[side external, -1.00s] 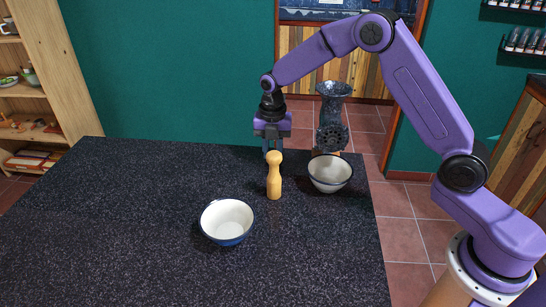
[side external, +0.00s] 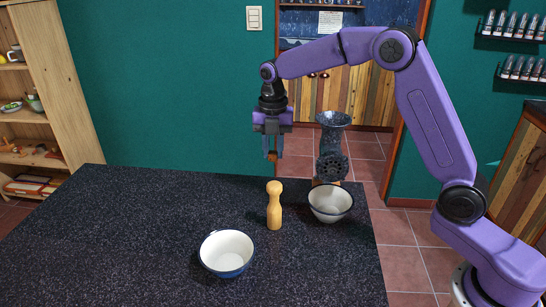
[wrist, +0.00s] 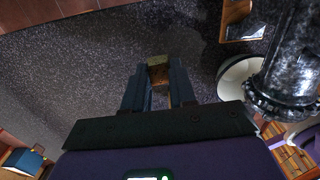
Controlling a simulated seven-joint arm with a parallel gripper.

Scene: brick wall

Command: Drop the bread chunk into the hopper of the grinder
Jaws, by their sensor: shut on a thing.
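My gripper (side external: 272,152) is above the far part of the dark table, left of the grinder. It is shut on the bread chunk (wrist: 158,72), a small brown-crusted piece between the two fingers in the wrist view. In the side view the chunk is small and mostly hidden by the fingers. The grinder (side external: 331,162) is dark, speckled metal and stands upright at the table's far right edge. Its flared hopper (side external: 333,119) opens upward, to the right of the fingers and somewhat higher than their tips. The grinder also shows at the right of the wrist view (wrist: 292,60).
A white bowl with a dark rim (side external: 330,204) stands in front of the grinder. A wooden mill (side external: 274,206) stands upright left of that bowl. A blue-and-white bowl (side external: 227,254) is nearer the front. The table's left side (side external: 110,235) is clear.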

